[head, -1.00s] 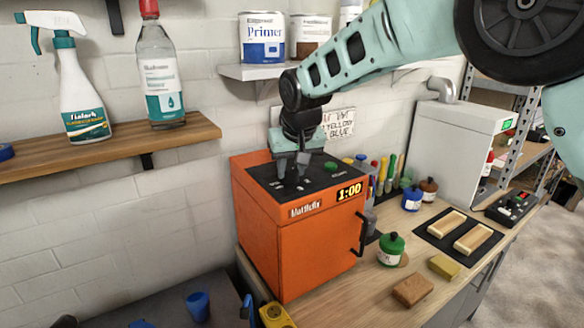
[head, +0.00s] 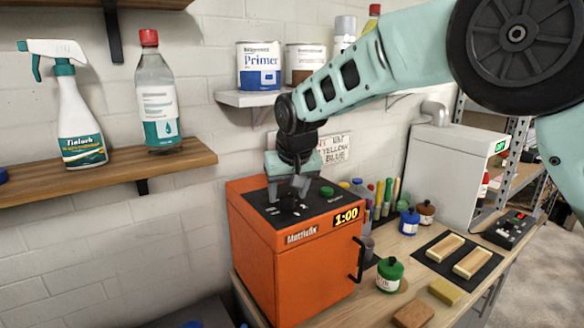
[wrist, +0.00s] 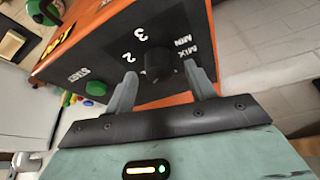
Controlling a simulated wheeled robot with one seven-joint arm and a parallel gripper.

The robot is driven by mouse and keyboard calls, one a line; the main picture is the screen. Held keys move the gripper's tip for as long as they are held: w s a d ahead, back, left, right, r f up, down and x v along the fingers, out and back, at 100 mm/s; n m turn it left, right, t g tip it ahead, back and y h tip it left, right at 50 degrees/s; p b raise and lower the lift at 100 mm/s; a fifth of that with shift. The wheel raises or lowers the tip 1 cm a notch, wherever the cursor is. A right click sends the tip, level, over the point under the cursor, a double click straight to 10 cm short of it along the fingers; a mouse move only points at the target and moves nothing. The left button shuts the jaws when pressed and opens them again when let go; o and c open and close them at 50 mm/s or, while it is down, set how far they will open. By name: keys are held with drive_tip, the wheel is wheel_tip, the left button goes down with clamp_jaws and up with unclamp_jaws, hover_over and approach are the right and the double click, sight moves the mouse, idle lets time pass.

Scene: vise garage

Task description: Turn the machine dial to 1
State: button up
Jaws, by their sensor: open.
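The orange machine (head: 300,265) stands on the bench with a black top panel and a display (head: 346,216) reading 1:00. My gripper (head: 288,196) is above that panel, pointing down, with its jaws open. In the wrist view, the black dial (wrist: 160,68) sits between the spread fingertips of my gripper (wrist: 163,78), with a gap visible at the right finger. The digits 2 and 3 and the words MIX and MIN show around it; the digit 1 is not clearly readable. A green start button (wrist: 96,88) is on the same panel, and also shows in the head view (head: 327,191).
A wall shelf with paint cans (head: 259,66) is behind my arm. A wooden shelf (head: 110,172) with bottles is at left.

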drive_tip(key=b+v, duration=0.4)
drive_tip(key=v, duration=1.2)
drive_tip(key=shift+s+r, duration=0.2)
drive_tip(key=shift+r, duration=0.15)
drive_tip(key=shift+d, duration=0.1)
drive_tip(key=s+d+f+n+g+b, duration=0.1)
drive_tip(key=s+d+f, duration=0.3)
drive_tip(key=s+f, duration=0.5)
drive_tip(key=s+d+f+n+g+b, duration=0.1)
drive_tip(key=s+d+f, duration=0.4)
drive_tip(key=s+f, duration=0.5)
drive_tip(key=s+d+f+n+g+b, duration=0.1)
drive_tip(key=s+d+f+n+g, duration=0.1)
drive_tip(key=s+d+f, duration=0.3)
drive_tip(key=s+f, duration=0.4)
drive_tip(key=s, duration=0.4)
drive_tip(key=shift+s+f+h, duration=0.15)
drive_tip(key=shift+s+h, duration=0.2)
drive_tip(key=shift+h, duration=0.05)
